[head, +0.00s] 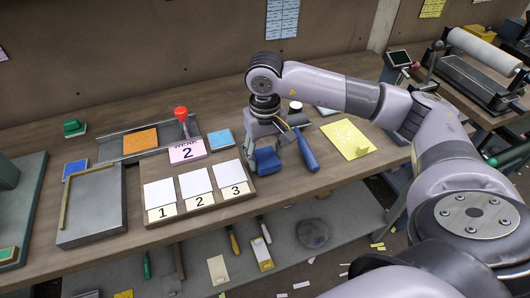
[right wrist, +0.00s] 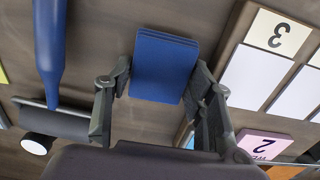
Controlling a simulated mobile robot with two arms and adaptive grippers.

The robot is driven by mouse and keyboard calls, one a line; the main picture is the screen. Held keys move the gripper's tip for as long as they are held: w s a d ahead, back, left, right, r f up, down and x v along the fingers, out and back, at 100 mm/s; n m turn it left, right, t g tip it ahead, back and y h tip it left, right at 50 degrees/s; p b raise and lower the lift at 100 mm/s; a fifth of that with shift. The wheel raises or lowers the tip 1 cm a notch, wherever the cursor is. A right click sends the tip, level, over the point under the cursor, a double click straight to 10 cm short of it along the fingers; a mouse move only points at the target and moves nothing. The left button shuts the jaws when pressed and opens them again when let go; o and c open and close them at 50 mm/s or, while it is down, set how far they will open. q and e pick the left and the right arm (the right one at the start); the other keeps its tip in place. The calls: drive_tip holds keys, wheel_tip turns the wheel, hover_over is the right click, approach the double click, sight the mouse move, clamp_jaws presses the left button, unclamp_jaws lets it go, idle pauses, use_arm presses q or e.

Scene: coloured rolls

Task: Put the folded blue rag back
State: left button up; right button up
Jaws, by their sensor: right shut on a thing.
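The folded blue rag (head: 267,160) is between the fingers of my right gripper (head: 268,140), over the bench just right of the board with numbered cards. In the right wrist view the rag (right wrist: 163,65) shows as a flat stack of layers, held between the two fingers (right wrist: 160,85). The frames do not clearly show whether it touches the bench. A blue-handled tool (head: 307,150) lies close to the right of the gripper; its handle (right wrist: 48,50) also shows in the right wrist view. My left gripper is not in view.
The board (head: 239,198) carries white cards numbered 1, 2 and 3. A pink card marked 2 (head: 187,151) and a light blue pad (head: 220,139) lie behind it. A yellow sheet (head: 345,138) lies to the right. A grey tray (head: 92,210) stands left.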

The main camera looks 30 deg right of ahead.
drive_tip(key=shift+f, duration=0.35)
drive_tip(key=o, duration=1.2)
drive_tip(key=shift+r, duration=0.15)
wheel_tip(320, 180, up, 12)
drive_tip(key=shift+d, duration=0.1)
